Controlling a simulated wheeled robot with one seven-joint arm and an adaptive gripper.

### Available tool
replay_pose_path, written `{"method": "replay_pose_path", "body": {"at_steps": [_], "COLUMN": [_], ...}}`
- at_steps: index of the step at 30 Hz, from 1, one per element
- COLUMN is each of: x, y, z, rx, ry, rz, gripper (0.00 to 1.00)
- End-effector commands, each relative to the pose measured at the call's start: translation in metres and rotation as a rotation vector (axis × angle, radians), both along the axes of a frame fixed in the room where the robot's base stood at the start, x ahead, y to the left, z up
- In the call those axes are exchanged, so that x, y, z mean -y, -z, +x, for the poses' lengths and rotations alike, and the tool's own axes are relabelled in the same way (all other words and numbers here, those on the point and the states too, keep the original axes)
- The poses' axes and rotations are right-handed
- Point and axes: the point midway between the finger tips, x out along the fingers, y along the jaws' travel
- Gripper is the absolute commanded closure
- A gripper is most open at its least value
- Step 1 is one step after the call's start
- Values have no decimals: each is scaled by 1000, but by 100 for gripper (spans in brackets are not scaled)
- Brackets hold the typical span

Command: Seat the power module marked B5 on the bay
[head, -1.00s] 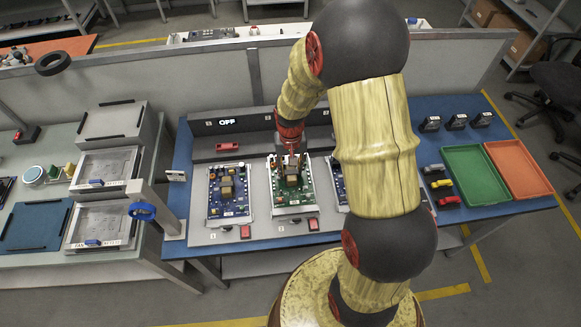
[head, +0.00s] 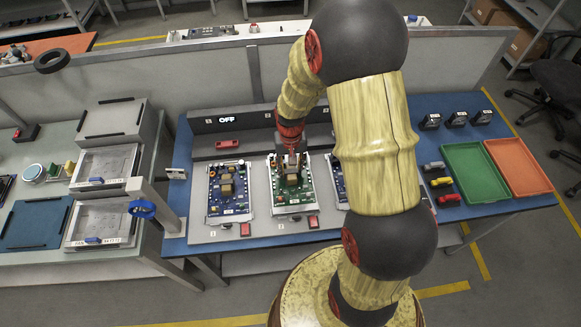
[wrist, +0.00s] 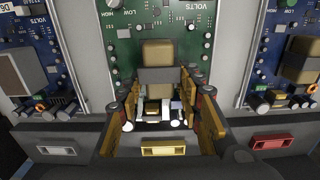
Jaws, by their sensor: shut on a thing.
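A green circuit-board module (head: 293,200) is over the middle bay of the grey panel (head: 262,222), face up and in line with its neighbours. It also shows in the wrist view (wrist: 122,45). My gripper (head: 291,163) points down over it. In the wrist view my gripper's fingers (wrist: 160,95) stand on either side of the module's tan block (wrist: 158,53) and are shut on it. I cannot read a B5 mark. The fingers hide part of the board, and I cannot tell whether its underside touches the bay.
A blue board (head: 228,190) lies to the left and another (head: 338,180) to the right, partly behind my arm. A green tray (head: 475,170) and an orange tray (head: 517,165) lie at the right. An OFF sign (head: 227,120) stands behind.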

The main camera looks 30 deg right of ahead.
Motion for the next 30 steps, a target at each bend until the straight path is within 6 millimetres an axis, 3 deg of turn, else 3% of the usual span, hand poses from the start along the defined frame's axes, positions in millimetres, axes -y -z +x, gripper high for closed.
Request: {"method": "replay_pose_path", "body": {"at_steps": [30], "x": [0], "y": [10], "z": [1], "rx": [3], "ry": [0], "rz": [0], "gripper": [100]}}
